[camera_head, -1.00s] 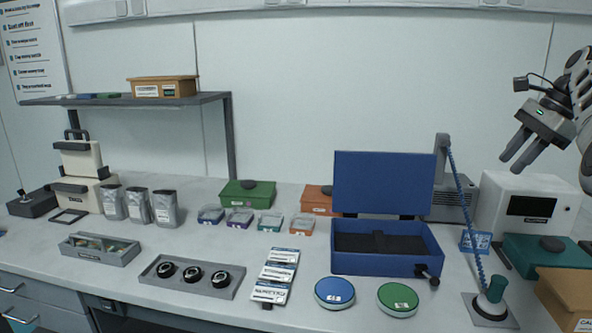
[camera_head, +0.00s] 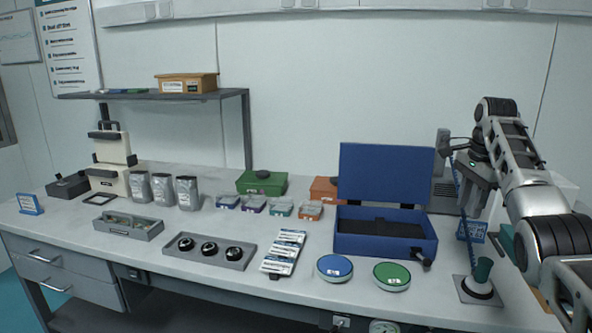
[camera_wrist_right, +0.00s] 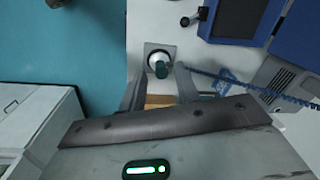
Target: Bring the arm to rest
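My right arm (camera_head: 540,205) comes in from the right in the head view. My right gripper (camera_head: 472,208) points down over the right part of the table. In the right wrist view the two fingers of the right gripper (camera_wrist_right: 158,88) are apart, with nothing held between them. A green-topped handle on a square grey base (camera_head: 481,285) stands below the fingertips in the head view. The handle also shows just beyond the fingers in the right wrist view (camera_wrist_right: 160,66). My left gripper is not in view.
An open blue case (camera_head: 385,245) stands left of the right gripper, with a blue disc (camera_head: 334,267) and a green disc (camera_head: 392,276) in front. A blue coiled cord (camera_wrist_right: 215,78) runs near the fingers.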

